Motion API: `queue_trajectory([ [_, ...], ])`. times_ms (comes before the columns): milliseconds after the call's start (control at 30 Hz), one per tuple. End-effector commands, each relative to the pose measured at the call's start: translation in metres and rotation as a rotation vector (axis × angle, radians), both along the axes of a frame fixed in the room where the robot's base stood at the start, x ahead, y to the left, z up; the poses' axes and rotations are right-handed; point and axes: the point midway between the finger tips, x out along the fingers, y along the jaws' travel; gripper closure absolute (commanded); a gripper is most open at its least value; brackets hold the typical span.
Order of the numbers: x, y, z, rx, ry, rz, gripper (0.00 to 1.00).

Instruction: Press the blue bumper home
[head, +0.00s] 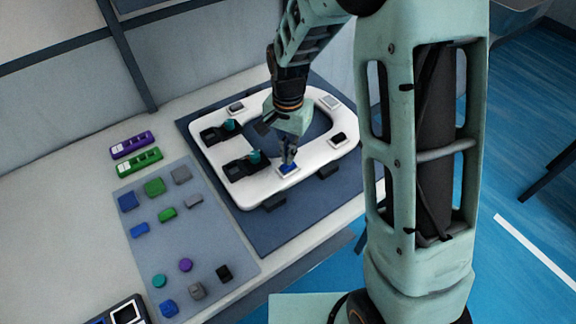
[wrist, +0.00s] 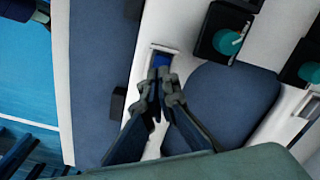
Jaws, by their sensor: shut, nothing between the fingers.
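The white toilet seat (head: 235,188) lies on a dark blue mat. The blue bumper (head: 289,168) sits at a pale-framed slot on the seat's near right part. In the wrist view the blue bumper (wrist: 161,60) shows just beyond my fingertips, partly hidden by them. My gripper (head: 289,156) is shut and empty, pointing down over the bumper. In the wrist view my gripper's fingertips (wrist: 164,76) are together at the bumper's edge. I cannot tell whether they touch it, nor how deep the bumper sits in the slot.
Black hinge blocks with teal knobs (head: 254,157) stand on the seat left of my gripper. Other framed slots (head: 338,139) are on the seat. A grey-blue mat (head: 185,245) with several coloured parts lies at left. Purple (head: 132,145) and green (head: 139,162) boxes lie behind it.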

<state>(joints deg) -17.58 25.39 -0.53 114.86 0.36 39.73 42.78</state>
Motion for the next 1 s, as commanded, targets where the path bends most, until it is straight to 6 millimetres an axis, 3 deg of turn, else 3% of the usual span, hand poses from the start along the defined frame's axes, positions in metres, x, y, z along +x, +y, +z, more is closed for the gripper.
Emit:
queue_trajectory([
  [1000, 0.0, 0.0, -0.016, 0.0, 0.0, 0.0, 1.0],
])
